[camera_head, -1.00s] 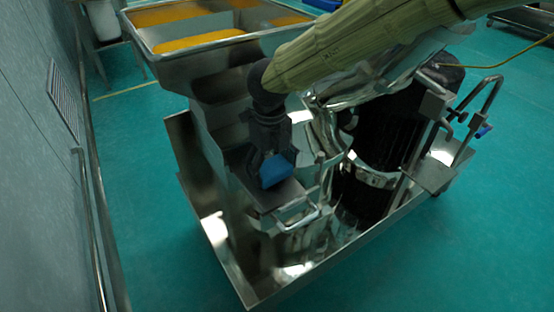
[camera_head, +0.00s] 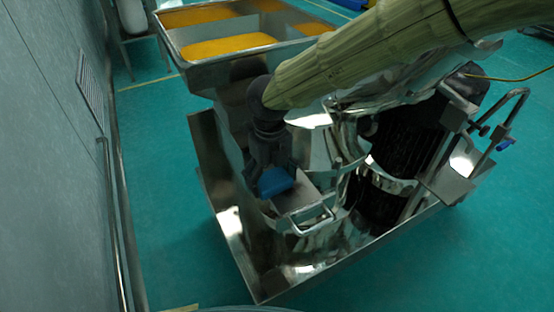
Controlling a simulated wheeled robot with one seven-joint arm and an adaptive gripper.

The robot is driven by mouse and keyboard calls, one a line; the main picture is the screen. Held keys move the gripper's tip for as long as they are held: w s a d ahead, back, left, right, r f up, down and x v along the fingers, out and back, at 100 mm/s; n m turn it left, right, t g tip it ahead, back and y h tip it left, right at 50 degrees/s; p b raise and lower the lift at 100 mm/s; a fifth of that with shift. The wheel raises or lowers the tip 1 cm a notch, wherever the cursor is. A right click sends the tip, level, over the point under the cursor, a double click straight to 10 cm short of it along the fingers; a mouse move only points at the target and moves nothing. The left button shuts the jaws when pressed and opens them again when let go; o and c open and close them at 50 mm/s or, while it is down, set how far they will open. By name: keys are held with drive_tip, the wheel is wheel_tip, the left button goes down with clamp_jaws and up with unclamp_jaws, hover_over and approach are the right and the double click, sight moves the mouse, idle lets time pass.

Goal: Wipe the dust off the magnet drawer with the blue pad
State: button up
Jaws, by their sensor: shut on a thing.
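My gripper (camera_head: 270,170) points down over the left part of the magnet drawer (camera_head: 301,199), shut on the blue pad (camera_head: 274,182). The pad is at the drawer's flat metal top, near its left edge; I cannot tell whether it touches. The drawer has a bar handle (camera_head: 314,222) at its front. Part of the drawer's top is hidden behind the pad and gripper. Dust on it is too small to make out.
A steel hopper with yellow material in its compartments (camera_head: 228,47) stands behind. A shiny cylinder and dark ribbed column (camera_head: 412,135) stand to the right. A low metal tray wall (camera_head: 232,235) surrounds the machine. A grey wall (camera_head: 50,170) is at left.

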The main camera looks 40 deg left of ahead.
sight(276, 187)
drive_tip(key=shift+s+d+r+p, duration=0.1)
drive_tip(key=shift+s+d+p, duration=0.3)
drive_tip(key=shift+d+p, duration=0.25)
drive_tip(key=shift+w+d+p, duration=0.35)
drive_tip(key=shift+w+p, duration=0.2)
drive_tip(key=shift+w, duration=0.2)
drive_tip(key=shift+w+d+p, duration=0.3)
drive_tip(key=shift+w+p, duration=0.2)
drive_tip(key=shift+w, duration=0.25)
drive_tip(key=shift+w+d, duration=0.2)
drive_tip(key=shift+w, duration=0.15)
drive_tip(key=shift+w+d+p, duration=0.3)
drive_tip(key=shift+w+p, duration=0.4)
drive_tip(key=shift+w, duration=0.05)
drive_tip(key=shift+w+d+p, duration=0.3)
drive_tip(key=shift+w+p, duration=0.4)
drive_tip(key=shift+w+d, duration=0.15)
drive_tip(key=shift+w, duration=0.2)
drive_tip(key=shift+s+d+p, duration=0.35)
drive_tip(key=shift+d+p, duration=0.3)
drive_tip(key=shift+p, duration=0.1)
drive_tip(key=shift+s+a+f+p, duration=0.1)
drive_tip(key=shift+s+a+p, duration=0.15)
drive_tip(key=shift+s, duration=0.4)
drive_tip(key=shift+s+a+f+p, duration=0.1)
drive_tip(key=shift+s+a+p, duration=0.2)
drive_tip(key=shift+s, duration=0.4)
drive_tip(key=shift+s+a+f+p, duration=0.1)
drive_tip(key=shift+s+a+p, duration=0.15)
drive_tip(key=shift+s, duration=0.4)
